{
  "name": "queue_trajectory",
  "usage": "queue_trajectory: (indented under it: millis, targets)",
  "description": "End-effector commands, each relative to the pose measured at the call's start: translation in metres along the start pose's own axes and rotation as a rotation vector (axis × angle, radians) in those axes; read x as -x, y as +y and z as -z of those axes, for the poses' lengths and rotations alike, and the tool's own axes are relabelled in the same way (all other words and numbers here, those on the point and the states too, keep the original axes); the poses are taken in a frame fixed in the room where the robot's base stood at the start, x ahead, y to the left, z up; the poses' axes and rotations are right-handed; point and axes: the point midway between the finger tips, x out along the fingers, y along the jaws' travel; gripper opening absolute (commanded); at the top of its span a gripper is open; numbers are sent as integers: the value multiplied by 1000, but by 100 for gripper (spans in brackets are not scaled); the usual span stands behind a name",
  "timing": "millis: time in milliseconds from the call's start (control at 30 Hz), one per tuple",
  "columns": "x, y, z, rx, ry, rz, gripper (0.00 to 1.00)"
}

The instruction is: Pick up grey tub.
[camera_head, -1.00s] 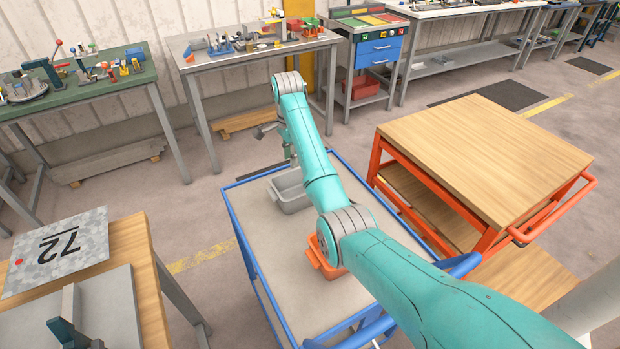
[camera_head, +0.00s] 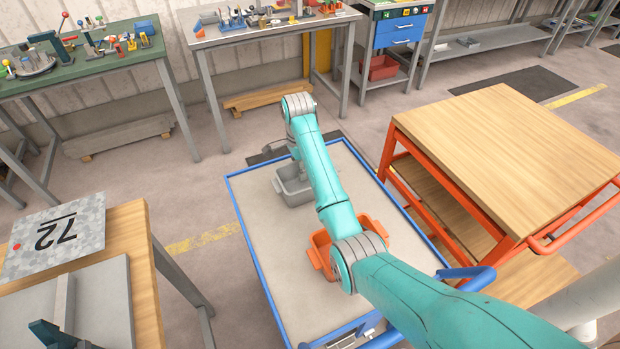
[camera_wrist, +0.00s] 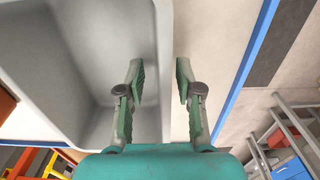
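The grey tub (camera_head: 293,196) stands on the pale top of the blue-railed cart (camera_head: 245,222), towards its far end. My arm partly covers the tub in the head view. In the wrist view the tub (camera_wrist: 60,60) fills the left side, seen from above with its inside bare where visible. My gripper (camera_wrist: 159,78) is open. One finger appears over the tub's inside and the other beyond its right wall, with the rim running between them. I cannot tell whether either finger touches the wall. The fingertips are not clear in the head view.
An orange tub (camera_head: 318,250) stands nearer on the same cart, partly behind my arm. An orange-framed cart with a wooden top (camera_head: 505,150) is at the right. Workbenches line the wall.

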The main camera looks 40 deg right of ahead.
Motion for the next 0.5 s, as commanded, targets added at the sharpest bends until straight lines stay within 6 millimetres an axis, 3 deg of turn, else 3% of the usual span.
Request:
queue_trajectory:
  millis: [100, 300, 433, 500]
  targets:
    - [-10, 4, -5, 0, 0, 0, 35]
    - [-10, 4, -5, -1, 0, 1, 35]
    - [-10, 4, -5, -1, 0, 1, 3]
    - [-10, 4, -5, -1, 0, 0, 0]
